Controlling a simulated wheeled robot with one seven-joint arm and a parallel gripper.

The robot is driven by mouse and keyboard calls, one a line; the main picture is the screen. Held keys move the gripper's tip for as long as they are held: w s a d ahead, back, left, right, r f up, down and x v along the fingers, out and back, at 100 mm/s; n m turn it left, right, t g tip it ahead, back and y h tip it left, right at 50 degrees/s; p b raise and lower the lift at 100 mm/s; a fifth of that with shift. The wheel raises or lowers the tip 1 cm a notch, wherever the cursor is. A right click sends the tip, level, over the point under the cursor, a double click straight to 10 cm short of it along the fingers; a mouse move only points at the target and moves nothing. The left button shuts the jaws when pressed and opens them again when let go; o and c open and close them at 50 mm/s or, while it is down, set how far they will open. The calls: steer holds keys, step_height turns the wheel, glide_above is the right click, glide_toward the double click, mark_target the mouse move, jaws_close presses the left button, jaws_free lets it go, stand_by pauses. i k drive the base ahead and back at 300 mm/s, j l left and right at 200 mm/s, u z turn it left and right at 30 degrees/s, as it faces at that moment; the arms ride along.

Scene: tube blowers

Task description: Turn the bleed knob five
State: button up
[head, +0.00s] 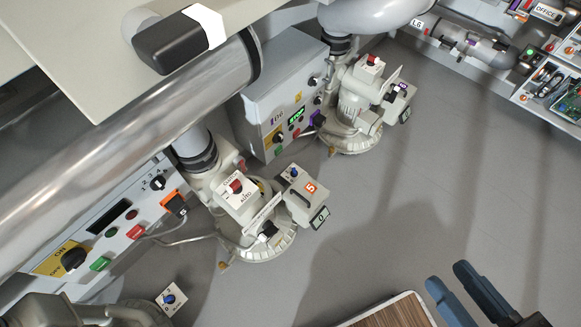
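A grey box with an orange 5 label (310,187) sits on the middle blower unit. A small blue knob (293,172) stands on a pale plate at its upper left corner; I cannot read any bleed marking there. My gripper (447,275) is at the lower right, its two dark blue fingers pointing up-left. A gap shows between the fingers and nothing is held. It is well to the right of and below the knob, far from touching it. The rest of the gripper is cut off by the frame edge.
A control panel (108,238) with an orange 5 tag is at the left, under a large metal duct (150,110). Another blower (352,105) stands behind. A blue-knobbed plate (168,299) is lower left. A wood-topped surface (390,315) is at the bottom. Grey floor is clear at right.

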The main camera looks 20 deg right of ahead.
mark_target(293, 173)
steer(key=i+l+u, duration=0.1)
steer(key=l+u, duration=0.35)
steer(key=l, duration=0.4)
steer(key=l+u, duration=0.45)
steer(key=l, duration=0.4)
